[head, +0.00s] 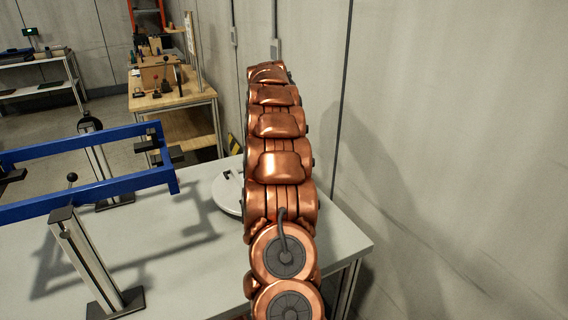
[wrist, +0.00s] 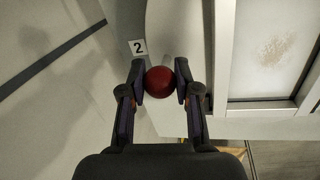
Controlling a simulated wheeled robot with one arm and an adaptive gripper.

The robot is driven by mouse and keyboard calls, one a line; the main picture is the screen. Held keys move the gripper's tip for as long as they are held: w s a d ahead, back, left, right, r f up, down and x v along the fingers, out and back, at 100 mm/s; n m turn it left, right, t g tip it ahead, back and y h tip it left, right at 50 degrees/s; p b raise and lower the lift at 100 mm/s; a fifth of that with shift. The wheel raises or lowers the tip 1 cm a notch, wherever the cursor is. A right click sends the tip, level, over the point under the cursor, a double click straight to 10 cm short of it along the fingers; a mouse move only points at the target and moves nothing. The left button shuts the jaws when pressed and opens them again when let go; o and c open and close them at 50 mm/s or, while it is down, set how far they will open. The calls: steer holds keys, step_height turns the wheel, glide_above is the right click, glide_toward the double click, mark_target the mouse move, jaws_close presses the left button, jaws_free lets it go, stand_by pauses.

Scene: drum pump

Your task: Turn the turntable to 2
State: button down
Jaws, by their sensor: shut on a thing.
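In the wrist view my gripper (wrist: 160,82) is shut on a round red knob (wrist: 160,80), with one finger on each side of it. The pale turntable (wrist: 180,30) lies under the knob, its curved edge running to the left of it. A white label with a black 2 (wrist: 138,47) sits just outside that edge, up and left of the knob. In the head view only the left part of the turntable (head: 228,196) shows on the grey table. My copper arm hides the rest of it, my gripper and the knob.
A pale panel in a light frame (wrist: 272,50) lies to the right in the wrist view. In the head view a blue frame (head: 90,200) on posts stands on the left of the grey table (head: 190,260). A concrete wall (head: 450,150) rises close on the right.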

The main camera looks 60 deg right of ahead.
steer(key=c, duration=0.8)
jaws_free()
steer(key=shift+r, duration=0.1)
steer(key=shift+w+a+r, duration=0.15)
steer(key=shift+a+r, duration=0.05)
steer(key=shift+r, duration=1)
steer(key=shift+w+a+r, duration=0.1)
steer(key=shift+a+r, duration=0.05)
steer(key=shift+r, duration=1.05)
steer(key=shift+w+a+r, duration=0.15)
steer(key=shift+a+r, duration=0.05)
steer(key=shift+r, duration=1)
